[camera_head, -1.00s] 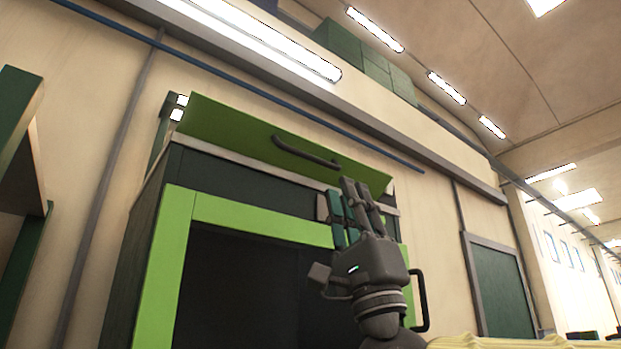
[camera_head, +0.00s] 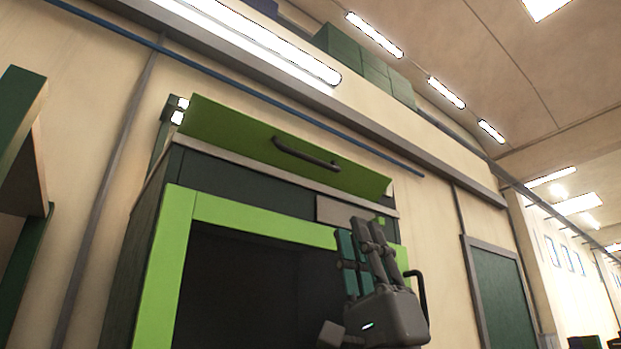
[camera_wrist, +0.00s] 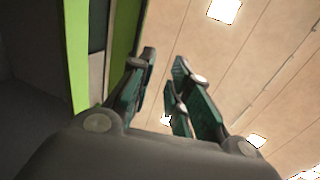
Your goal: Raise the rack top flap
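The rack's green top flap (camera_head: 235,128) stands tilted up at the top of the dark rack, with its dark bar handle (camera_head: 305,154) on its face. My gripper (camera_head: 362,232) is below and to the right of the handle, in front of the green front frame, apart from the flap. In the wrist view my gripper's fingers (camera_wrist: 162,85) point upward with a gap between them and nothing held. The green frame (camera_wrist: 77,50) shows at the left of that view.
The rack's green front frame (camera_head: 265,222) surrounds a dark opening. A dark side handle (camera_head: 422,300) is close to my gripper at the right. A green shelf unit (camera_head: 18,115) stands at the left. The air right of the rack looks free.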

